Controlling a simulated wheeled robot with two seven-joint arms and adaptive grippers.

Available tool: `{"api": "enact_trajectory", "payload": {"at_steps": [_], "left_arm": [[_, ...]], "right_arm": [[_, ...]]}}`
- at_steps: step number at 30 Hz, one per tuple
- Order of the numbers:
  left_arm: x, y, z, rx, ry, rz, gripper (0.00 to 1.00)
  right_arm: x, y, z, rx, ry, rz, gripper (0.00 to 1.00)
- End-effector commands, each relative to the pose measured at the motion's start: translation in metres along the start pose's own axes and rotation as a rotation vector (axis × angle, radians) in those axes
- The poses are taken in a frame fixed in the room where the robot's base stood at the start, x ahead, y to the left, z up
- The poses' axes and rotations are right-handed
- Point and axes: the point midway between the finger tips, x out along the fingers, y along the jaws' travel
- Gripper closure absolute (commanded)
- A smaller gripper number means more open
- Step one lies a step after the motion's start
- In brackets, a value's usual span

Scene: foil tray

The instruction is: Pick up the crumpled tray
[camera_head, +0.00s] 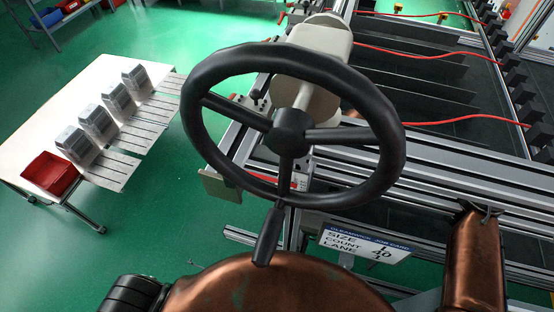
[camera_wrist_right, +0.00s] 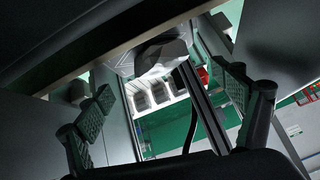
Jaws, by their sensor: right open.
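A crumpled grey, faceted piece that looks like the crumpled tray (camera_wrist_right: 158,56) shows at the upper middle of the right wrist view, under a dark overhang and a pale edge. My right gripper (camera_wrist_right: 168,87) is open, with its two ridged fingers spread wide to either side of the view. The piece shows beyond and between the fingertips, and nothing is held. How far it is from the fingers I cannot tell. I cannot make out the crumpled tray in the head view. My left gripper is not in view.
A black handwheel (camera_head: 289,132) stands at the middle of the head view, before a metal frame with red hoses. A white table (camera_head: 95,100) at left bears several stacks of trays (camera_head: 75,143) and a red bin (camera_head: 50,174). A job card (camera_head: 366,243) hangs low.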

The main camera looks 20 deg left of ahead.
Motion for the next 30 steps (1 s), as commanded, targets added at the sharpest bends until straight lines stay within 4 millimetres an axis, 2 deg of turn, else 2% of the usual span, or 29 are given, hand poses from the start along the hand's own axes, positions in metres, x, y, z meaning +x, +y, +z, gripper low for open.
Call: {"api": "enact_trajectory", "payload": {"at_steps": [9,13,18,26,30], "left_arm": [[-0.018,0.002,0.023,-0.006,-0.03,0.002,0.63],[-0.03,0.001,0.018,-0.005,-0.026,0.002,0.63],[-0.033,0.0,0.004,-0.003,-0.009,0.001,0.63],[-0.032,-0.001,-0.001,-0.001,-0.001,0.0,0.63],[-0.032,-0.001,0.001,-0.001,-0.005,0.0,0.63]], "right_arm": [[0.024,0.002,0.004,0.014,0.002,0.012,0.12],[0.043,0.001,0.003,0.013,0.002,0.013,0.12],[0.063,0.002,0.004,0.014,0.004,0.013,0.12],[0.067,0.002,0.004,0.012,0.004,0.013,0.12],[0.067,0.002,0.004,0.012,0.004,0.012,0.22]]}}
